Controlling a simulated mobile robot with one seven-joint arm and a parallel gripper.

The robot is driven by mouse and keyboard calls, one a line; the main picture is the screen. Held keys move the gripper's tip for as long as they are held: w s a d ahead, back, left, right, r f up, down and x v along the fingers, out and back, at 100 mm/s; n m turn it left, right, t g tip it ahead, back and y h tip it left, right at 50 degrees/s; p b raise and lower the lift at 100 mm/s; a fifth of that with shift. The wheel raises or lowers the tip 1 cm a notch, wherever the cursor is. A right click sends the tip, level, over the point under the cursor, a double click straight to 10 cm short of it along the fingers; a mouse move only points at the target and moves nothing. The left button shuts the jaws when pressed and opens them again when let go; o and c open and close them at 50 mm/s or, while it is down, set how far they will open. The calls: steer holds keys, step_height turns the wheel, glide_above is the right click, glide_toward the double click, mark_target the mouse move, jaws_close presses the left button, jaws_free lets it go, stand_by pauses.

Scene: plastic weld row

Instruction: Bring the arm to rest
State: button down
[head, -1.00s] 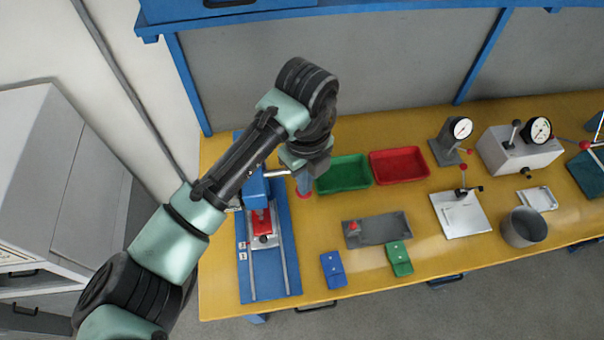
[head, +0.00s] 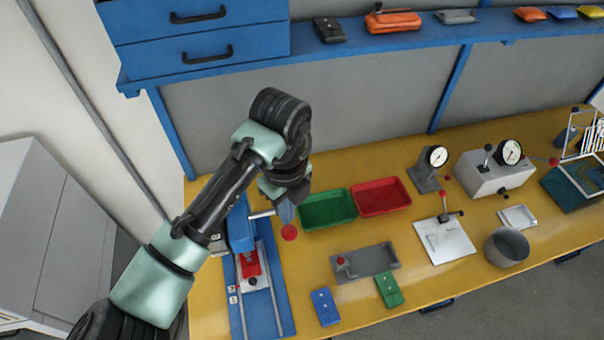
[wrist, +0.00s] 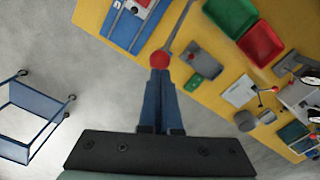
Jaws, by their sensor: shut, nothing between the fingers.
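My arm reaches over the left part of the yellow bench in the head view, bent at the elbow. My gripper (head: 287,212) points down just left of the green tray. In the wrist view its two fingers (wrist: 160,76) lie together, shut and empty. The red ball knob (head: 289,232) of the blue press's lever appears right at the fingertips, also in the wrist view (wrist: 159,60). I cannot tell whether they touch. The blue press (head: 238,232) is partly hidden behind my arm.
A green tray (head: 328,209) and a red tray (head: 381,196) lie right of my gripper. A grey fixture (head: 372,261), a blue block (head: 325,307) and a green block (head: 389,290) lie nearer the front. Drawers and a shelf (head: 340,40) stand behind. A blue cart (wrist: 30,120) is on the floor.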

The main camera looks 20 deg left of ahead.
steer(key=w+d+r+n+t+h+b, duration=0.2)
steer(key=w+d+r+n+t+b, duration=0.1)
steer(key=w+d+r+t, duration=0.8)
steer(key=w+d+r+n+t+h+b, duration=0.2)
steer(key=w+d+r+n+b, duration=0.15)
steer(key=d+r, duration=0.6)
steer(key=s+r+n+t+h+b, duration=0.1)
steer(key=s+r+n+t, duration=0.15)
steer(key=r, duration=0.35)
steer(key=s+r+n+t+h, duration=0.1)
steer(key=s+r+n+t, duration=0.15)
steer(key=r, duration=0.35)
steer(key=s+a+r+n+t+y+b, duration=0.1)
steer(key=s+a+r+n+t+y, duration=0.2)
steer(key=s+r+n+t, duration=0.1)
steer(key=s+a+r+n+t+y+b, duration=0.2)
steer(key=s+r+n+t, duration=0.3)
steer(key=s, duration=0.6)
step_height(320, 180, up, 2)
steer(key=a+n+y, duration=0.1)
steer(key=n, duration=0.1)
steer(key=shift+a+r+n, duration=0.15)
steer(key=shift+n, duration=0.2)
steer(key=shift+w, duration=0.1)
